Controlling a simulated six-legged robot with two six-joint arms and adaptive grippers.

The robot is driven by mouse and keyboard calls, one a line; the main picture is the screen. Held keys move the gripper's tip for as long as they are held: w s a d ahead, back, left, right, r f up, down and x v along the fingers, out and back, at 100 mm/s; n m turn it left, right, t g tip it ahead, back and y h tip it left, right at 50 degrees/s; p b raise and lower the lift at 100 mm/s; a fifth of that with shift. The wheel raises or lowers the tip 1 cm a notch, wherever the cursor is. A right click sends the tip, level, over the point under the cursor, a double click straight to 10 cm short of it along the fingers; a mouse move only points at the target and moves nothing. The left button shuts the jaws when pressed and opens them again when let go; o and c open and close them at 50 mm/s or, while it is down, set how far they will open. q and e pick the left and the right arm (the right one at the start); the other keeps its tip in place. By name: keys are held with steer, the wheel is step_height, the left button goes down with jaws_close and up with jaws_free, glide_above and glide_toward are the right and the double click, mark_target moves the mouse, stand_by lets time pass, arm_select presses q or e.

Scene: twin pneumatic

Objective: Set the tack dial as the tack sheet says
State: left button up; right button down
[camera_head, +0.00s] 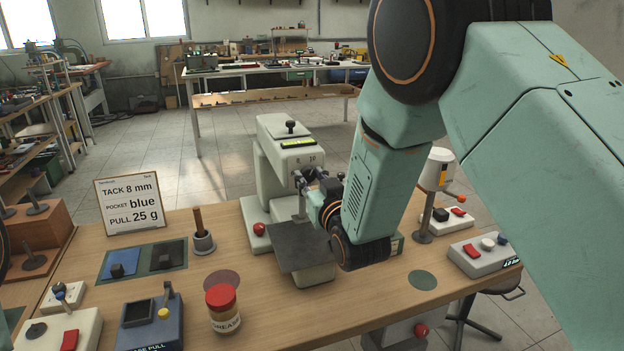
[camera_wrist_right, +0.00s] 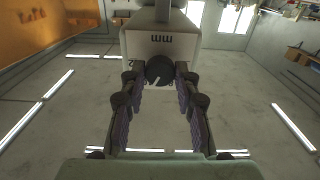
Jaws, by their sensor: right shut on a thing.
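The tack sheet (camera_head: 129,203) stands at the back left of the bench and reads "TACK 8 mm, POCKET blue, PULL 25 g". The pale machine (camera_head: 277,150) stands mid-bench, with "8" and "10" legible on its front above my right gripper (camera_head: 306,183). In the right wrist view, the dark round tack dial (camera_wrist_right: 159,70) with a white pointer mark sits between the fingertips of my right gripper (camera_wrist_right: 159,78), which are shut on it. "mm" shows on the housing above it. The number at the pointer cannot be read. My left gripper is not in view.
A dark plate (camera_head: 300,246) juts out below my right gripper. A red-lidded grease jar (camera_head: 222,309), a blue mat (camera_head: 128,262) and a pull device (camera_head: 150,322) stand at the front left. A lamp-like stand (camera_head: 433,180) and a button box (camera_head: 483,254) are at the right.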

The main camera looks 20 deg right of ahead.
steer(key=n, duration=1)
steer(key=shift+r+b, duration=0.1)
steer(key=shift+b, duration=0.3)
steer(key=shift+n, duration=0.3)
steer(key=c, duration=1.4)
jaws_free()
steer(key=shift+c, duration=0.2)
steer(key=o, duration=0.4)
steer(key=shift+w+d, duration=0.1)
steer(key=shift+w, duration=0.1)
steer(key=shift+o, duration=0.3)
steer(key=shift+s, duration=0.2)
steer(key=s, duration=1.2)
